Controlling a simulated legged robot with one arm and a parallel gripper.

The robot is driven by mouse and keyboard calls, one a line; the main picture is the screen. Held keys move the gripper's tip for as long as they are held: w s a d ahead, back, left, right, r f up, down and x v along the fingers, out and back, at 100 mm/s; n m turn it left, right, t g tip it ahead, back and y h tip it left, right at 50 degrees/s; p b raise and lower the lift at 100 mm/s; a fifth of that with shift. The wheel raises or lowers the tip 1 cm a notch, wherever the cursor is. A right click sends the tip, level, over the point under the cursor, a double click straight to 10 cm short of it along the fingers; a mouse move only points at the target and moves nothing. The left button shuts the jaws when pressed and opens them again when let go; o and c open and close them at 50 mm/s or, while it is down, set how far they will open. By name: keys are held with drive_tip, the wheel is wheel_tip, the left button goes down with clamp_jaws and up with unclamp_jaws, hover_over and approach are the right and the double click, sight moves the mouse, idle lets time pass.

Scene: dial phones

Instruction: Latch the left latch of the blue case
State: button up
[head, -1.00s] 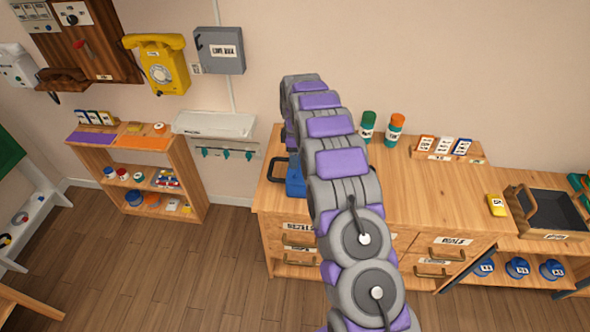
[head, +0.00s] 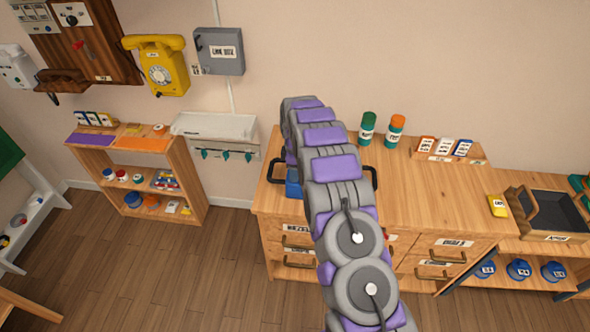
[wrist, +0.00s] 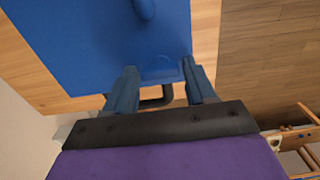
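The blue case (head: 293,184) stands on the wooden cabinet top, mostly hidden behind my arm in the head view. Dark handles show on both sides of it. In the wrist view the case (wrist: 90,45) fills the upper left, with a rounded blue bar at the top. My gripper (wrist: 161,85) is open at the case's edge. Its two fingers are apart, one on each side of a small blue tab (wrist: 161,68), which looks like a latch. A dark handle (wrist: 157,97) shows between the fingers. I cannot tell whether the fingers touch the tab. The gripper is hidden in the head view.
On the cabinet top, a green jar (head: 367,128) and an orange-topped jar (head: 394,131) stand behind the case, with a card rack (head: 444,149) to their right. A yellow item (head: 497,205) lies near the right edge. The cabinet top between is clear.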

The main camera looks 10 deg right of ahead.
drive_tip(key=c, duration=0.7)
drive_tip(key=shift+c, duration=0.2)
drive_tip(key=shift+m, duration=0.3)
drive_tip(key=m+p, duration=0.2)
drive_tip(key=m, duration=0.1)
drive_tip(key=shift+r+m, duration=0.15)
drive_tip(key=shift+m, duration=0.15)
drive_tip(key=m+p, duration=0.1)
drive_tip(key=m, duration=0.3)
drive_tip(key=shift+m+p, duration=0.3)
drive_tip(key=shift+p, duration=0.1)
drive_tip(key=m+p, duration=0.1)
drive_tip(key=m, duration=0.3)
drive_tip(key=shift+m+p, duration=0.6)
drive_tip(key=shift+m, duration=1.9)
